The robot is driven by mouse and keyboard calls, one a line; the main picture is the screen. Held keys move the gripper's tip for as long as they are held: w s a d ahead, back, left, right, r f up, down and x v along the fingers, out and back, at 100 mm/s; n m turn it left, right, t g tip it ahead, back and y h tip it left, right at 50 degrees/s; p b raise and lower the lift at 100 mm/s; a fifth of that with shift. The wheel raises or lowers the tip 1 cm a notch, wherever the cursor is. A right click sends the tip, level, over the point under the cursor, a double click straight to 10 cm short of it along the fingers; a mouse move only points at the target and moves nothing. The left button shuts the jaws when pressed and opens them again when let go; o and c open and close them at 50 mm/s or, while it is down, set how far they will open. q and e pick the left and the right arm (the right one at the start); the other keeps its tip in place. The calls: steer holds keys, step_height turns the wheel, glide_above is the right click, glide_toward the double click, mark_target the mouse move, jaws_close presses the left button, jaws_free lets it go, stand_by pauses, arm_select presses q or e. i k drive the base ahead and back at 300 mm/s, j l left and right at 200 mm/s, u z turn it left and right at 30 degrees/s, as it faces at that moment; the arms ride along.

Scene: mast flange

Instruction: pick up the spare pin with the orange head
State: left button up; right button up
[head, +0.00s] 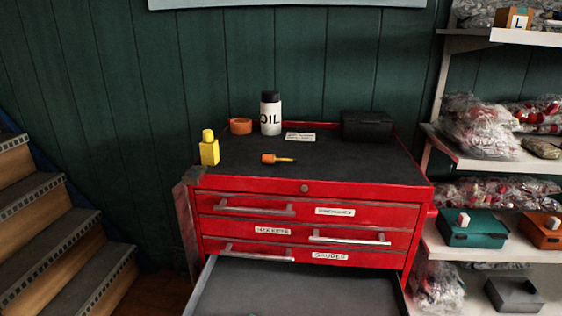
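The spare pin (278,159) lies on its side on the dark top of a red tool chest (330,190). Its orange head is at the left and its thin yellowish shank points right. Nothing covers it. Neither of my grippers shows in the head view.
Around the pin stand a yellow bottle (209,150), an orange roll (240,126), a white oil bottle (271,115), a label card (300,137) and a black box (367,126). An open, empty-looking drawer (300,290) juts out below. Stairs (50,230) are left, loaded shelves (480,160) right.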

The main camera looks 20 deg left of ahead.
mark_target(267, 159)
steer(key=l+u, duration=0.25)
steer(key=l, duration=1.15)
steer(key=i, duration=0.05)
